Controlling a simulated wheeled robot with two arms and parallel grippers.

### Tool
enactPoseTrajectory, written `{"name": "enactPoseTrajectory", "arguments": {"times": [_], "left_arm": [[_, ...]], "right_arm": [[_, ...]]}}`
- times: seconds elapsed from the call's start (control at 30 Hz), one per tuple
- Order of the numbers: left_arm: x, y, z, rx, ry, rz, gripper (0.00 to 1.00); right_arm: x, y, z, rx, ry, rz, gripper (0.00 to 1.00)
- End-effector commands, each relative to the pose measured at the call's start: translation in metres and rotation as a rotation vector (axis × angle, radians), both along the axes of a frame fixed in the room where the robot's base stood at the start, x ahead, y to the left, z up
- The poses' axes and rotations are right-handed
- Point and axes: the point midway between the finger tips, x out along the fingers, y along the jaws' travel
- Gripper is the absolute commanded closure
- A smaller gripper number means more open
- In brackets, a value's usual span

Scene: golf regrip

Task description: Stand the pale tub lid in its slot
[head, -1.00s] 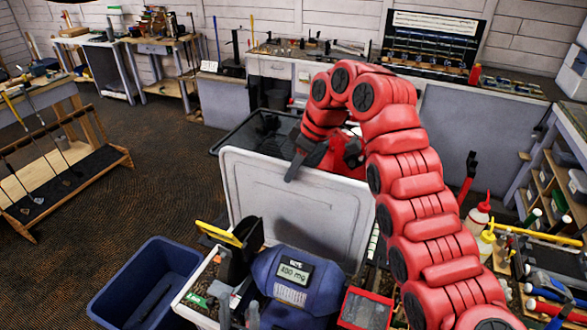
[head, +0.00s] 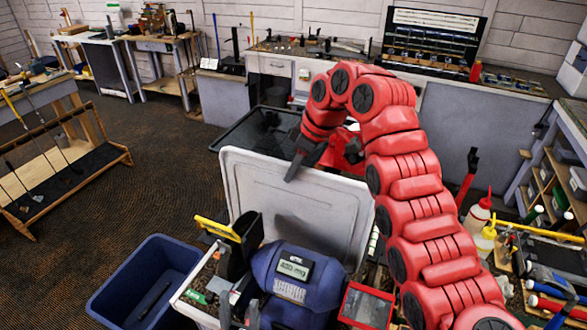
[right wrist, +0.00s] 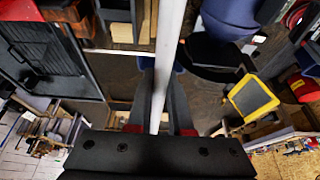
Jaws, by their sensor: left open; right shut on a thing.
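The pale tub lid (head: 260,190) stands nearly upright, a broad whitish panel, in the middle of the head view. My right gripper (head: 297,160) is shut on its upper edge. In the right wrist view the lid (right wrist: 172,40) shows edge-on as a pale strip between the fingers of the right gripper (right wrist: 160,85).
A blue device with a display (head: 295,285) sits close in front of the lid. A blue bin (head: 150,285) stands on the floor at left. A black tray (head: 250,130) lies behind. Bottles (head: 478,215) stand at right.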

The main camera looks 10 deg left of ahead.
Motion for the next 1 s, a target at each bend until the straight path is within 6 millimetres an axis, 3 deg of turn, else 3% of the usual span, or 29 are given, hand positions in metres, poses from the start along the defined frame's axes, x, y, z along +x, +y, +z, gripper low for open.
{"name": "enactPoseTrajectory", "arguments": {"times": [0.43, 0.47, 0.63, 1.0], "left_arm": [[0.0000, 0.0001, -0.0053, 0.000, 0.000, 0.000, 0.50], [0.0000, 0.0000, -0.0046, 0.000, 0.000, 0.000, 0.50], [0.0001, 0.0000, -0.0045, 0.000, 0.000, 0.000, 0.50], [0.0000, 0.0000, -0.0066, 0.000, 0.000, 0.000, 0.50]], "right_arm": [[0.0001, 0.0000, -0.0069, 0.001, -0.001, 0.000, 1.00], [0.0001, 0.0000, -0.0061, 0.001, -0.001, 0.000, 0.76], [0.0001, -0.0001, -0.0062, 0.000, 0.000, 0.000, 0.47], [0.0001, -0.0015, -0.0039, -0.001, -0.001, 0.000, 0.47]]}}
